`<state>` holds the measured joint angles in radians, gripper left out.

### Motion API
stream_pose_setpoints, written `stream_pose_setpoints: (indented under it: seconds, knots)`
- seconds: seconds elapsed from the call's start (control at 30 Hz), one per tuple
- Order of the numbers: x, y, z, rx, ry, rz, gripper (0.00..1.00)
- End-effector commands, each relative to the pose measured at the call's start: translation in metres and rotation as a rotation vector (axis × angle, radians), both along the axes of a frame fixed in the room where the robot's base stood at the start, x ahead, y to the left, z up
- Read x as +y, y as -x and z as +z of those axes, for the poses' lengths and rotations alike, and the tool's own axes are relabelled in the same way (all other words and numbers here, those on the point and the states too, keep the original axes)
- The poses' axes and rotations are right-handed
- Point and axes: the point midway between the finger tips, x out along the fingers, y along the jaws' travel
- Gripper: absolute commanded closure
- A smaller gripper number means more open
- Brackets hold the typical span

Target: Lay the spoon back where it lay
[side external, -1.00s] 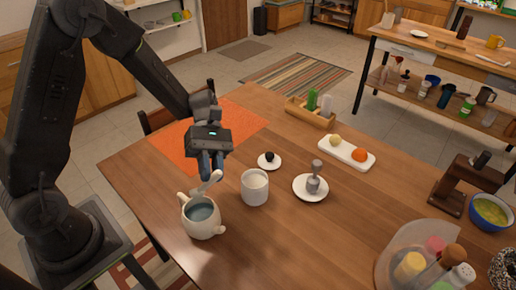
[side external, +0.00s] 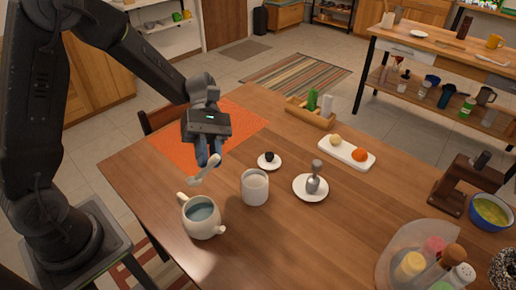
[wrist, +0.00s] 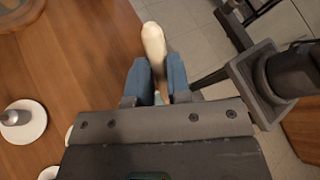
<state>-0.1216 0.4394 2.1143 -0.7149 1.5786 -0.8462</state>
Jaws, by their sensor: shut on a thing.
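My gripper (side external: 208,160) is shut on a pale cream spoon (side external: 203,172) and holds it, tilted, above the table behind the pot. The spoon also shows in the wrist view (wrist: 153,42), between the two blue fingers (wrist: 158,75) of my gripper. The round cream pot (side external: 202,231) with blue-grey liquid stands below and in front, apart from the spoon. A white cup (side external: 255,197) stands to its right. A small white saucer (side external: 278,165) with a dark round thing on it lies behind the cup. The spoon's far end is partly hidden by my fingers.
A white plate (side external: 300,194) holds an upright grey tool (side external: 314,177). A white tray (side external: 330,152) bears a yellow and an orange thing. An orange mat (side external: 245,118) lies at the back left. Bare wood (side external: 300,240) is clear at the front middle.

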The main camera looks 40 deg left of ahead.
Motion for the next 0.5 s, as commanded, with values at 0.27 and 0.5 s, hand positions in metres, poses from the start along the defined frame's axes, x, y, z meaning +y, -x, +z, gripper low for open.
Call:
stream_pose_setpoints:
  seconds: [0.27,0.5]
  knots:
    - [0.0000,0.0001,0.0070,0.001,-0.001,0.000,1.00]
    - [0.0040,-0.0012,0.0008,-0.013,-0.020,0.006,1.00]
